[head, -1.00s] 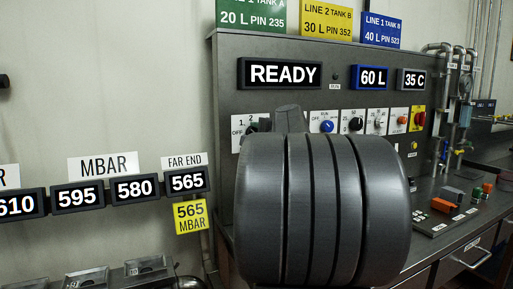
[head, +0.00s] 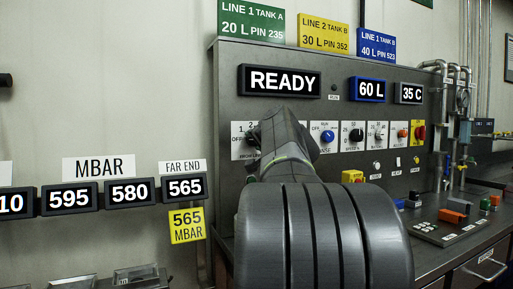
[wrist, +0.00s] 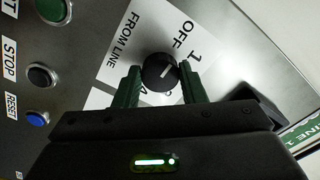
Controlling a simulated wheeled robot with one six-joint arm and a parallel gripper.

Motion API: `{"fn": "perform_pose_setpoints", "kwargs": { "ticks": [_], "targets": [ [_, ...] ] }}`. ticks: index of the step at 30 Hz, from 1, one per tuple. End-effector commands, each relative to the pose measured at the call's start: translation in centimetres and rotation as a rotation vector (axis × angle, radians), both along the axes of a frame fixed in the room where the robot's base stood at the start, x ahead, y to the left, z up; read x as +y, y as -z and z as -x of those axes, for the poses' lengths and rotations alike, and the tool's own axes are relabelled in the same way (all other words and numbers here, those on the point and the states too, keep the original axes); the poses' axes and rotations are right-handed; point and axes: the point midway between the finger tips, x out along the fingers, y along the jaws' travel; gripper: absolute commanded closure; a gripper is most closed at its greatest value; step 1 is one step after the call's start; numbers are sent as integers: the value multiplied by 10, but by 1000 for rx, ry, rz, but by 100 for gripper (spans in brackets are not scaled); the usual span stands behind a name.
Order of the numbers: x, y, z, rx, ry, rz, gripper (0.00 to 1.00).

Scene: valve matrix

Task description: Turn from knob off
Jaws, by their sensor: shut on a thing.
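The black round "FROM LINE" knob (wrist: 158,72) sits on a white plate (wrist: 125,50) in the wrist view. Its short white mark points to the upper right, roughly toward the "1"; "OFF" is printed above that. My gripper (wrist: 160,85) is shut on the knob, with one green finger on each side of it. The lower part of the dial is hidden by my gripper's body. In the head view my arm reaches to the leftmost dial plate (head: 238,142) and covers most of it; the fingertips are hidden there.
In the wrist view, a green button (wrist: 52,10), a black STOP button (wrist: 40,75) and a blue RESET button (wrist: 37,118) lie left of the plate. In the head view, a blue knob (head: 327,136) and several other dials stand to the right. The READY display (head: 280,80) is above.

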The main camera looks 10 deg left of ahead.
Motion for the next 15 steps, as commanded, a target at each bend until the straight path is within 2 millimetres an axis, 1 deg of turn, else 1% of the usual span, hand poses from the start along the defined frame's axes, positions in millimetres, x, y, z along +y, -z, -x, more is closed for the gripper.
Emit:
{"fn": "perform_pose_setpoints", "kwargs": {
  "ticks": [15],
  "targets": [
    [0, 1, 0, -17, -1, 29, 86]
  ]
}}
